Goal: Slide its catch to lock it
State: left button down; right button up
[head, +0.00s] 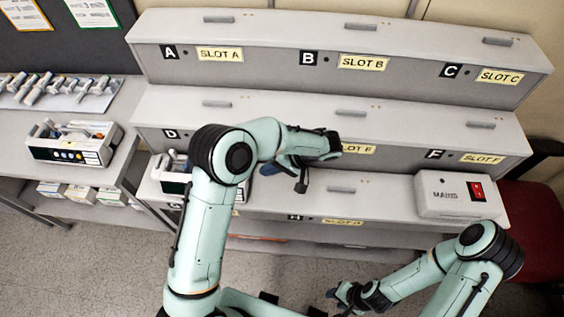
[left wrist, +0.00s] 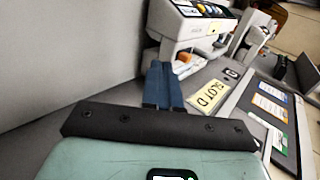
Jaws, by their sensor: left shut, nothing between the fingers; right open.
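A white infusion pump (head: 172,180) sits on the lowest shelf of the grey rack, below the D plate and largely hidden behind my left arm. In the left wrist view the pump (left wrist: 205,32) shows its side, with an orange piece (left wrist: 184,57) low on it that looks like the catch; its position is too small to read. My left gripper (head: 268,168) is shut and empty, to the right of the pump. In the left wrist view its blue fingertips (left wrist: 162,66) are close to the orange piece; contact cannot be told. My right gripper (head: 343,293) is open and empty, low in front of the rack.
The stepped rack (head: 260,105) has lettered slots. A white mains box (head: 452,190) with a red switch stands at its right end. Another pump (head: 72,145) rests on the left table. A red chair (head: 540,220) stands at the right. Floor in front is clear.

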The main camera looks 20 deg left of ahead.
pick_arm(q)
jog(key=a, duration=0.2)
jog(key=s+a, duration=0.1)
jog(key=a, duration=0.1)
jog(key=shift+a+f+p, duration=0.1)
jog(key=shift+f+p, duration=0.05)
jog(key=shift+p, duration=0.15)
pick_arm(e)
jog(key=shift+w+r, duration=0.45)
jog(key=shift+s+f, duration=0.1)
